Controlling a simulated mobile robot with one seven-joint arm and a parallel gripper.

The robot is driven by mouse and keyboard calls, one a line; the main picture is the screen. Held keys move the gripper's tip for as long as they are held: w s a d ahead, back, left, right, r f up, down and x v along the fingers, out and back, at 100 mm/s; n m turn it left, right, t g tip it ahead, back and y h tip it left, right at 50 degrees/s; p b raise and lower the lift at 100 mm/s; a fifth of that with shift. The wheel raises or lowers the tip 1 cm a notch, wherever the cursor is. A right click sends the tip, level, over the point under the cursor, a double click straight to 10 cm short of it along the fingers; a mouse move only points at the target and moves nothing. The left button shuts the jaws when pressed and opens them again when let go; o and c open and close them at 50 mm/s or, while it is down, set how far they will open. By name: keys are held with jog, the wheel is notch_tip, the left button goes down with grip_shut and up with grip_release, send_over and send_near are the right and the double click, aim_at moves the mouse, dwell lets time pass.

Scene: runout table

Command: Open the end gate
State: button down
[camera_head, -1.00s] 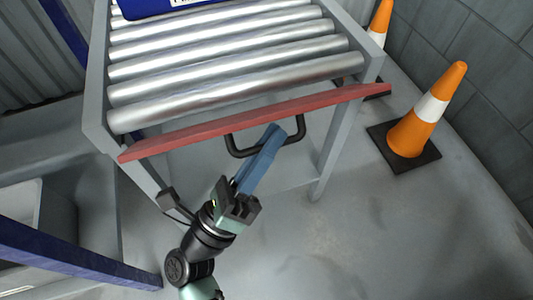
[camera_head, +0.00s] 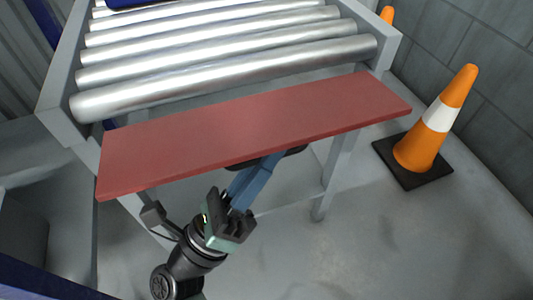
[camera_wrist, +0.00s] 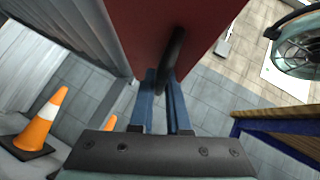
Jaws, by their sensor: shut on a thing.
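The end gate is a red panel (camera_head: 250,125) across the near end of the roller table (camera_head: 385,50). It is tilted outward toward me, with its broad face showing in the head view. Its dark handle (camera_head: 290,151) is mostly hidden beneath it. My gripper (camera_head: 266,163) reaches up under the panel with blue fingers. In the wrist view the red panel (camera_wrist: 160,30) fills the top middle. The black handle bar (camera_wrist: 172,55) runs between the blue fingertips of my gripper (camera_wrist: 163,80), which are shut on it.
Metal rollers (camera_head: 225,68) lie behind the gate, with part of a blue object (camera_head: 135,3) at the top edge. An orange and white cone (camera_head: 437,120) on a black base stands at the right, near the block wall. The floor in front is clear at the lower right.

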jog(key=shift+f, duration=0.1)
dwell(0.4)
jog(key=c, duration=0.9)
grip_release()
jog(key=p+v, duration=0.2)
jog(key=v, duration=1.1)
